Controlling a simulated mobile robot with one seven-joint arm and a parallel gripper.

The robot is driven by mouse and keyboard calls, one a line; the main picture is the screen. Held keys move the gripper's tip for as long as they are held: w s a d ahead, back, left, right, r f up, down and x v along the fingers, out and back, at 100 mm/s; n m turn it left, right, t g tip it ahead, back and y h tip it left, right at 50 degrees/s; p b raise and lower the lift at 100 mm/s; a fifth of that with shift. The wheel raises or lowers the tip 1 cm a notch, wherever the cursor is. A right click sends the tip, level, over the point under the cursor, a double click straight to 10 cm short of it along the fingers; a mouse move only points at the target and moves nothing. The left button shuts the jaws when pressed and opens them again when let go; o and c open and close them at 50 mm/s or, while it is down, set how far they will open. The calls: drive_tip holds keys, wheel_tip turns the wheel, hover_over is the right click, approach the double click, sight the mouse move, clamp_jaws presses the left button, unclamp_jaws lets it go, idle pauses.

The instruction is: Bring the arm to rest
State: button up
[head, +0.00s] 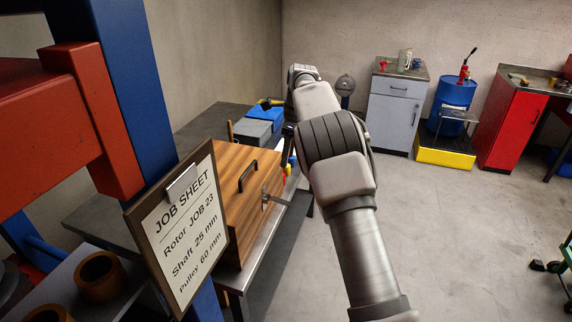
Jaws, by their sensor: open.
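My arm (333,135) rises from the bottom of the head view and reaches forward over the edge of the bench. It bends at a dark ribbed joint, and its far links (316,100) run away from me to a grey end joint (302,73). I cannot make out my gripper; it seems hidden behind the arm's links. A small dark shape shows left of the ribbed joint, and I cannot tell what it is. I see nothing held.
A wooden box (250,195) with a black handle stands on the bench, left of my arm. A job sheet board (178,228) stands nearer, by the blue and red frame (135,90). A grey cabinet (397,115), blue drum (452,103) and red cabinet (510,125) stand behind.

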drive_tip(key=shift+r, duration=0.15)
drive_tip(key=s+d+r+n+t, duration=0.1)
drive_tip(key=s+d+r+n, duration=0.35)
drive_tip(key=s+r, duration=0.45)
drive_tip(key=s+d+r+n+t, duration=0.1)
drive_tip(key=s+d+r+n, duration=0.2)
drive_tip(key=s+r+n, duration=0.6)
drive_tip(key=s+f+n+t, duration=0.1)
drive_tip(key=s+f+n, duration=0.1)
drive_tip(key=s, duration=0.6)
drive_tip(key=s+f+n+t+h, duration=0.1)
drive_tip(key=s+f+n, duration=0.2)
drive_tip(key=s, duration=0.6)
drive_tip(key=s+d+f+n+b, duration=0.1)
drive_tip(key=s+n, duration=0.3)
drive_tip(key=s, duration=0.4)
drive_tip(key=shift+s+f+t+h, duration=0.3)
drive_tip(key=shift+s+f+t, duration=0.1)
drive_tip(key=shift+f, duration=0.5)
